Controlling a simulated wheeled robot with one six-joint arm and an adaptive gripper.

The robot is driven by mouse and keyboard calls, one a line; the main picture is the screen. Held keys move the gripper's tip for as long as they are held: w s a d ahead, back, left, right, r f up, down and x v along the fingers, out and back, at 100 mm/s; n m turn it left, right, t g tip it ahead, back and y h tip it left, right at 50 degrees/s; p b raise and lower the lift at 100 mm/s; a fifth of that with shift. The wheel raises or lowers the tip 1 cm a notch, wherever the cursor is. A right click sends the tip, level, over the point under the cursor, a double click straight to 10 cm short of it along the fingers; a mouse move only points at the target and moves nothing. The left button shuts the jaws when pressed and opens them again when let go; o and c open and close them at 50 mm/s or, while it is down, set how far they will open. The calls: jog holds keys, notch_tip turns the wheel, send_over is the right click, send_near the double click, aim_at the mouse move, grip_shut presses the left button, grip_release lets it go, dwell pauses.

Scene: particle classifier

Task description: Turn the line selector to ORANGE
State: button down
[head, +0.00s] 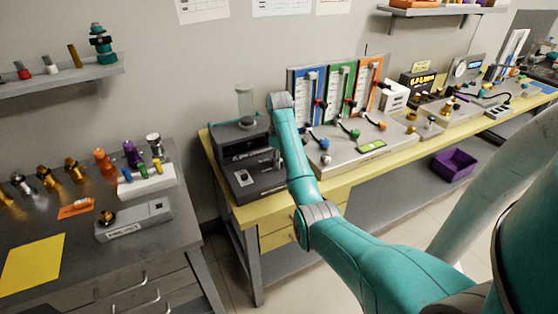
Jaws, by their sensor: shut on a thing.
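My arm reaches up from the lower right to the far bench. My gripper (277,158) is almost wholly hidden behind my own teal arm links, at the right side of the dark grey machine; only a dark bit of it shows. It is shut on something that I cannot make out. I cannot pick out the line selector or where it points. A grey console (345,155) right of my arm carries a blue panel (306,78), a green panel (341,80) and an orange panel (369,75). Levers with blue, green and orange balls stand in front of them.
The dark grey machine (245,185) with a glass cylinder (244,101) stands at the yellow bench's left end. A grey table at left holds several coloured fittings and a yellow sheet (33,262). A purple bin (454,164) sits on the lower shelf. Floor shows between the tables.

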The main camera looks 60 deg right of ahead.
jog(key=m, duration=0.4)
jog(key=shift+m, duration=0.3)
jog(key=m, duration=0.3)
jog(key=shift+m, duration=0.4)
jog(key=m, duration=1.9)
jog(key=shift+m, duration=0.4)
